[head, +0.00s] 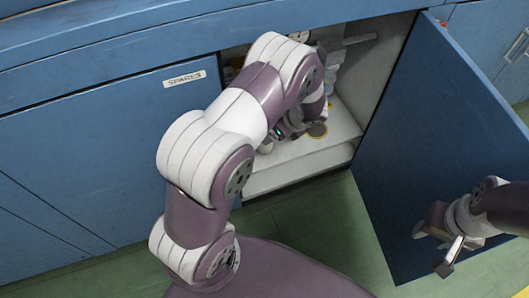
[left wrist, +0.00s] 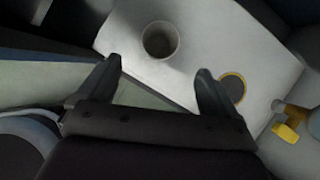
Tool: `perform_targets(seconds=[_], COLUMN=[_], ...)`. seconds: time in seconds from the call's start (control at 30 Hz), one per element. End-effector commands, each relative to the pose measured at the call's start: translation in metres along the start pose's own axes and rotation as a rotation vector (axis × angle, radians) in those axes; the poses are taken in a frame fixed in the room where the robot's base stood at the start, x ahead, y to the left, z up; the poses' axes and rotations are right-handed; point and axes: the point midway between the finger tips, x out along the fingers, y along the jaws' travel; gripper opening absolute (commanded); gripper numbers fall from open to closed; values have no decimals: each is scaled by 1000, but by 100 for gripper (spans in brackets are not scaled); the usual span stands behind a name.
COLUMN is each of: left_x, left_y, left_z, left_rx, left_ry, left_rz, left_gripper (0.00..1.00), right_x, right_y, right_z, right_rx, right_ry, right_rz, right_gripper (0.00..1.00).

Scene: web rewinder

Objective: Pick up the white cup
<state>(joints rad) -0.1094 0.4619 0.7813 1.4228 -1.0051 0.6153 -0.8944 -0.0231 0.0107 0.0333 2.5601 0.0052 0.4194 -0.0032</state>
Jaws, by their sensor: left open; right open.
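The white cup (left wrist: 160,40) stands on the pale cabinet shelf, and the left wrist view looks down into its open mouth. My left gripper (left wrist: 158,72) is open and empty, with the cup just beyond the fingertips, in line with the gap between them. In the head view my left arm reaches into the cabinet and mostly hides the left gripper (head: 280,132). A small pale shape beside it may be the cup, but I cannot tell. My right gripper (head: 437,248) is open and empty in front of the open door.
A dark disc with a yellow rim (left wrist: 232,89) lies on the shelf (head: 340,113) to the cup's right. A yellow item (left wrist: 285,133) is farther right. The open blue door (head: 425,140) bounds the cabinet on the right, and the closed "SPARES" front (head: 90,150) on the left.

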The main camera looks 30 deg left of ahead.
Motion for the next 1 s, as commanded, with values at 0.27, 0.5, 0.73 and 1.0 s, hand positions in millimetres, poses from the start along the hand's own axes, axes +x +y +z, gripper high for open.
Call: perform_targets(seconds=[0.27,0.5,0.73,1.0], left_x=[63,96,124,121], left_y=[0,-1,-1,-1], left_z=[-4,-4,-2,0], left_rx=[3,1,0,0], left_ry=[-1,-1,0,0], left_rz=[0,-2,-2,-2], left_gripper=[92,92,92,53], right_x=[42,69,92,88], right_y=[0,0,0,0], right_z=[5,8,11,10], right_rx=[0,0,0,0], right_ry=[0,0,0,0], right_rz=[0,0,0,0], right_gripper=[43,43,43,43])
